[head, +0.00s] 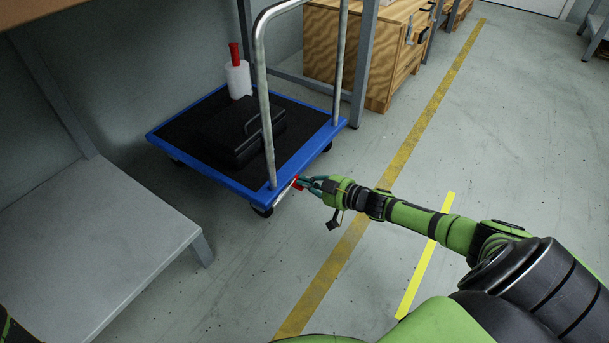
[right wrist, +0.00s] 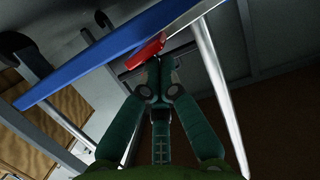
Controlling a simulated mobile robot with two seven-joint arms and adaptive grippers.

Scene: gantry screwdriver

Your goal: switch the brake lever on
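The red brake lever (head: 297,184) sits at the near right corner of the blue-edged platform trolley (head: 236,187), by the foot of its handle frame. The lever also shows in the right wrist view (right wrist: 143,52), sticking out below the blue edge. My right gripper (head: 306,183) is at the lever, and its fingers hide part of it in the head view. In the right wrist view its fingertips (right wrist: 158,62) are together, right at the lever's lower edge. I cannot tell whether they touch it. My left gripper is not in view.
A black case (head: 235,130) and a white roll with a red handle (head: 238,77) stand on the trolley. The grey handle frame (head: 262,80) rises close to my right gripper. A grey low table (head: 90,245) is at left, a wooden cabinet (head: 335,45) behind. Floor at right is clear.

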